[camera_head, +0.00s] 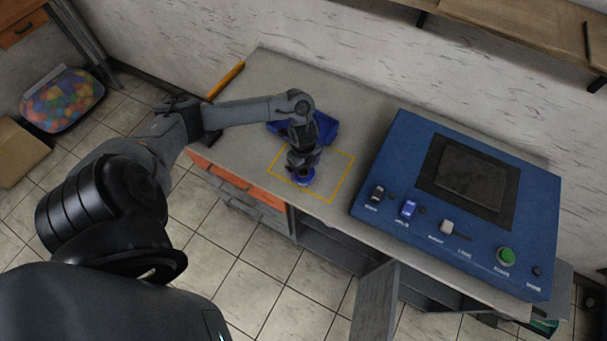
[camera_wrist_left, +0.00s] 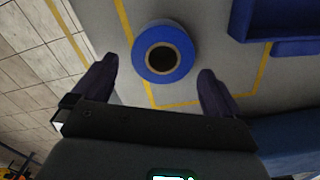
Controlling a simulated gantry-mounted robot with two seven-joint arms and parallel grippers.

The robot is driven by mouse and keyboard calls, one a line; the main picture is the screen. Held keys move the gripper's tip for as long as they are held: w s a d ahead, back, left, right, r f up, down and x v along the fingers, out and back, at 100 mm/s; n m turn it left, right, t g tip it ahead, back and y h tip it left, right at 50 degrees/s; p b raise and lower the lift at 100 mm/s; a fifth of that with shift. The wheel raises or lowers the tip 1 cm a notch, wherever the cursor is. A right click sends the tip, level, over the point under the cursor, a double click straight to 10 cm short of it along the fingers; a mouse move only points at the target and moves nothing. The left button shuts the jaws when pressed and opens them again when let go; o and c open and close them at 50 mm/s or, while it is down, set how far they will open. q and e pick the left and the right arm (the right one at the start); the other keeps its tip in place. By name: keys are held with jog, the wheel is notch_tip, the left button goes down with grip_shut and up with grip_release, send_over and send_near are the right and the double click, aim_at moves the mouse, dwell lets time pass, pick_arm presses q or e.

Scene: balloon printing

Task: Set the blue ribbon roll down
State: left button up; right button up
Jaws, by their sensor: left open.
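The blue ribbon roll (camera_wrist_left: 178,72) lies flat on the grey table, its round hole facing up. It sits inside the yellow outlined area (camera_head: 331,201), and in the head view the roll (camera_head: 305,182) is partly hidden under my gripper. My left gripper (camera_wrist_left: 158,84) is open, with its fingers on either side of the roll and a visible gap to each. In the head view the left gripper (camera_head: 304,169) is above the roll, pointing down. My right gripper is not in view.
A blue tray (camera_head: 328,128) stands behind the outlined area; it also shows in the wrist view (camera_wrist_left: 275,22). A large blue machine (camera_head: 400,150) with a screen and buttons fills the right of the table. A cabinet door (camera_head: 377,302) hangs open below the front edge.

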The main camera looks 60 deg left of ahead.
aim_at(303, 173)
pick_arm(q)
jog(key=shift+a+f+b, duration=0.2)
jog(key=shift+f+b, duration=0.2)
jog(key=shift+f, duration=2.1)
jog(key=shift+c, duration=0.5)
jog(key=c, duration=0.9)
jog(key=shift+w+r, duration=0.1)
